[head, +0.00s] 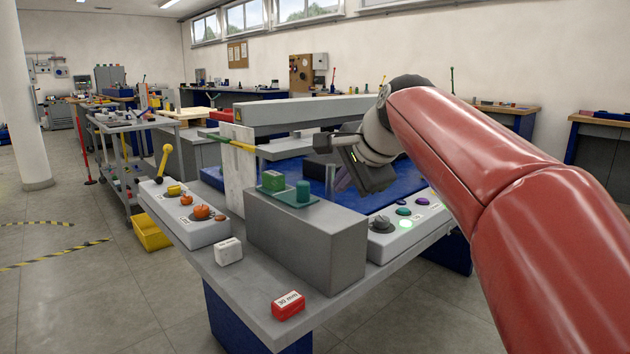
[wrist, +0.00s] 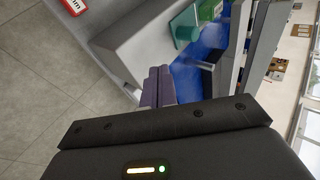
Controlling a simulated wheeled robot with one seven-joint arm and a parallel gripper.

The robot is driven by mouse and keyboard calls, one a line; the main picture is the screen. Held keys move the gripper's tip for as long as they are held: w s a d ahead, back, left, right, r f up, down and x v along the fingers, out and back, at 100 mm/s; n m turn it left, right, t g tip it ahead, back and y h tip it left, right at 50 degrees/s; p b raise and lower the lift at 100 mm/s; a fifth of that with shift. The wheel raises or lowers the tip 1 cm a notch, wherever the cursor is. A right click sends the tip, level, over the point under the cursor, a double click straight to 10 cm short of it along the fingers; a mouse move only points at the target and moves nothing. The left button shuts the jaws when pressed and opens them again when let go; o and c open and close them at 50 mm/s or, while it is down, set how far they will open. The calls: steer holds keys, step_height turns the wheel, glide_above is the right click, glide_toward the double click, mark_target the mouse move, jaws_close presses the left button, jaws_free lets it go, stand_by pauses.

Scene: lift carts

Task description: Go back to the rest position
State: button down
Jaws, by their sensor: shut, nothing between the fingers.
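My red arm comes in from the right in the head view. My gripper (head: 345,183) hangs above the blue bed of the lift cart, behind the grey block. In the wrist view my gripper's fingers (wrist: 158,80) are together with nothing between them. The grey block (head: 305,240) stands on the cart's front, with a green tray (head: 268,192) on top.
Control panels with knobs stand left (head: 185,210) and right (head: 405,228) of the block. A red block marked 30 mm (head: 288,305) and a white block (head: 228,251) lie at the front. A grey beam (head: 300,115) spans behind. Floor at the left is open.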

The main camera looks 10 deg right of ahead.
steer(key=s+d+f+n+g+h, duration=0.3)
steer(key=s+f+n, duration=1)
steer(key=s+f, duration=1.1)
steer(key=s, duration=0.3)
steer(key=shift+d+f, duration=0.2)
steer(key=shift+f, duration=0.1)
